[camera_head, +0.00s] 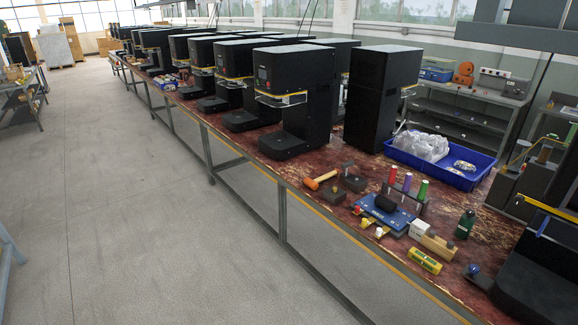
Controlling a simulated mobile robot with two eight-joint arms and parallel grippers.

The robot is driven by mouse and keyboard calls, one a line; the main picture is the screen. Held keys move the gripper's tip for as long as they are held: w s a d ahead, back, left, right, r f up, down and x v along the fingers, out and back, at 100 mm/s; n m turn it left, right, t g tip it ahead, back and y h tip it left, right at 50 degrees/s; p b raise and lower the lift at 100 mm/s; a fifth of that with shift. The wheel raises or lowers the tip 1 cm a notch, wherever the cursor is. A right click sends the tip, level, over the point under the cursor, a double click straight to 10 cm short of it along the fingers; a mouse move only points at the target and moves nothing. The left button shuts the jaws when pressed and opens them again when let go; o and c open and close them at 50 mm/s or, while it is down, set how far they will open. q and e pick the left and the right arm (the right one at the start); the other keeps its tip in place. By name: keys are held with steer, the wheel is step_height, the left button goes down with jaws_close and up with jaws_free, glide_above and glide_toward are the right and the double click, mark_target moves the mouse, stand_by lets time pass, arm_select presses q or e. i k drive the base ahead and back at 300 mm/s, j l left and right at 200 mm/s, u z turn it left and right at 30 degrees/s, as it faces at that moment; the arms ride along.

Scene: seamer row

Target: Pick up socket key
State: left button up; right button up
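I cannot single out the socket key with certainty at this size. A small rack (404,203) on the bench holds three upright coloured handles: a red one (392,175), a purple one (407,182) and a green one (423,189). Whether one of these is the socket key is too small to tell. An orange-handled hammer (322,180) lies to the left, beside small dark blocks (354,183). Neither of my grippers is in view.
The long reddish-brown bench (300,165) carries a row of black machines (292,95). A blue tray (462,178) holds clear bags. A blue device (385,213), yellow level-like piece (425,261) and dark green bottle (465,224) sit near. Grey floor (130,220) is open at left.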

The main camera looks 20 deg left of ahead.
mark_target(346, 165)
steer(key=u, duration=0.15)
steer(key=i+j+z, duration=0.35)
steer(key=i, duration=0.65)
steer(key=i+j+z, duration=0.35)
steer(key=i+j, duration=0.2)
steer(key=i, duration=0.4)
steer(key=i+j+z, duration=0.3)
steer(key=i+j, duration=0.55)
